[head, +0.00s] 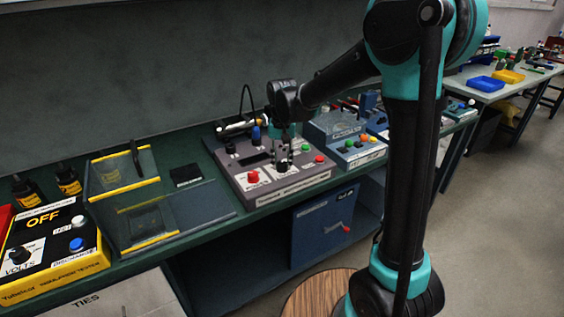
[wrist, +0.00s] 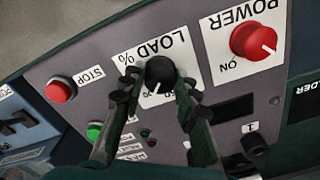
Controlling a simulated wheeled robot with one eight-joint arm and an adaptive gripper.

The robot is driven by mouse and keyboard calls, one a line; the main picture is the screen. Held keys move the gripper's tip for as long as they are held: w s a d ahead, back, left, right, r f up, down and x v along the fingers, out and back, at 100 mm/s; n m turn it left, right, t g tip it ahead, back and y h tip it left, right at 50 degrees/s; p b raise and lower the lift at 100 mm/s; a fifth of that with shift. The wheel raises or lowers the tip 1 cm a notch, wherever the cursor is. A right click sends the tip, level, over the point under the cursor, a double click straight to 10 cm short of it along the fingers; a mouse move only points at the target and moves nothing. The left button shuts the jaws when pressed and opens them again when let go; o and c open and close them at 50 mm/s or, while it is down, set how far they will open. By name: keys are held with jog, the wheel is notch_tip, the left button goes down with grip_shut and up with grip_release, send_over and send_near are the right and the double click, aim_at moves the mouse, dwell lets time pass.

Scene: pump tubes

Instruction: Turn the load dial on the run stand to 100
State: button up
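The run stand (head: 234,160) is a grey panel box on the bench in the head view. Its load dial (wrist: 160,73) is a black round knob on a white "LOAD %" label, seen upside down in the wrist view. A white pointer mark on it points toward the bottom of that picture; the scale numbers cannot be read. My gripper (wrist: 155,92) points down at the panel, with one finger on each side of the dial and gaps visible between fingers and knob. It is open and empty. In the head view my gripper (head: 283,158) is over the panel's middle.
A yellow-black tester (head: 45,260) and a clear-lidded box (head: 125,185) stand to the left, a blue-grey device (head: 345,140) to the right.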

aim_at(282, 163)
jog(key=o, duration=0.5)
jog(key=shift+c, duration=0.2)
jog(key=shift+r, duration=0.1)
notch_tip(282, 163, up, 12)
dwell(0.3)
jog(key=s+d+f+t, duration=0.2)
jog(key=s+d+f, duration=0.7)
jog(key=d, duration=0.3)
jog(key=s+d+f+t, duration=0.2)
jog(key=s+d+f, duration=0.8)
jog(key=d, duration=0.1)
jog(key=shift+s+d, duration=0.2)
jog(key=shift+d, duration=0.2)
